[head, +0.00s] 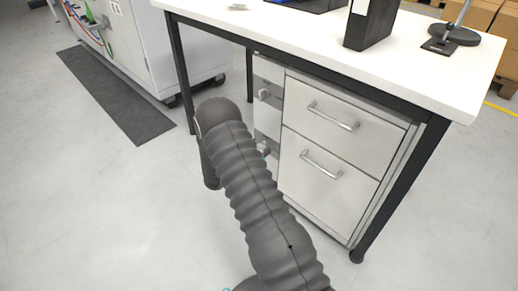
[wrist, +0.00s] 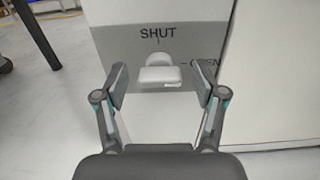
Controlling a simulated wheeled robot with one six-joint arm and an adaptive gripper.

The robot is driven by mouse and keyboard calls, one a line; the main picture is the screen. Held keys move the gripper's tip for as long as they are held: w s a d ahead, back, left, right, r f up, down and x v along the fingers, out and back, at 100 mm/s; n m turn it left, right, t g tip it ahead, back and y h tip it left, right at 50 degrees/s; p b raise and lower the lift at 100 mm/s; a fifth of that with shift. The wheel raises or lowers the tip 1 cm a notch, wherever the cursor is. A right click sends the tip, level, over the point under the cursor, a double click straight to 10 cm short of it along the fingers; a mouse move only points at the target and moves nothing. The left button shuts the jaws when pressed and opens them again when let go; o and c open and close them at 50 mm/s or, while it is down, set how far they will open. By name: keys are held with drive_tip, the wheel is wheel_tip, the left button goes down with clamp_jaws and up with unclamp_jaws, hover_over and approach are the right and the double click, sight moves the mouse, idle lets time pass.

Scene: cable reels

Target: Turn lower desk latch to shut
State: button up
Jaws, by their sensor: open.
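The lower desk latch (head: 264,151) is a small light-grey handle on the panel left of the desk drawers, partly beside my arm in the head view. In the wrist view the latch (wrist: 160,75) is a pale, wide bar on a grey plate, lying across the picture. "SHUT" is printed above it with a short mark, and "OPEN" to its right, partly covered by my finger. I cannot tell for sure which mark it points to. My gripper (wrist: 162,88) is open, with one finger on each side of the latch and gaps showing. The head view hides my gripper behind my arm.
An upper latch (head: 264,94) sits above on the same panel. Two drawers with bar handles (head: 322,163) are to the right. The white desk top (head: 300,22) overhangs them, with black legs (head: 181,75) near my arm. Floor at left is open, with a dark mat (head: 115,95).

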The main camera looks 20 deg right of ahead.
drive_tip(key=shift+d, duration=0.1)
drive_tip(key=c, duration=1.1)
drive_tip(key=shift+c, duration=0.2)
drive_tip(key=shift+n, duration=0.3)
drive_tip(key=n+p, duration=0.1)
drive_tip(key=n, duration=0.5)
drive_tip(key=n+p, duration=0.1)
drive_tip(key=n, duration=0.5)
drive_tip(key=shift+w+n+p, duration=0.2)
drive_tip(key=shift+n+p, duration=0.1)
drive_tip(key=shift+p, duration=0.1)
drive_tip(key=shift+f+n+p, duration=0.2)
drive_tip(key=shift+n+p, duration=0.2)
drive_tip(key=shift+n, duration=1.9)
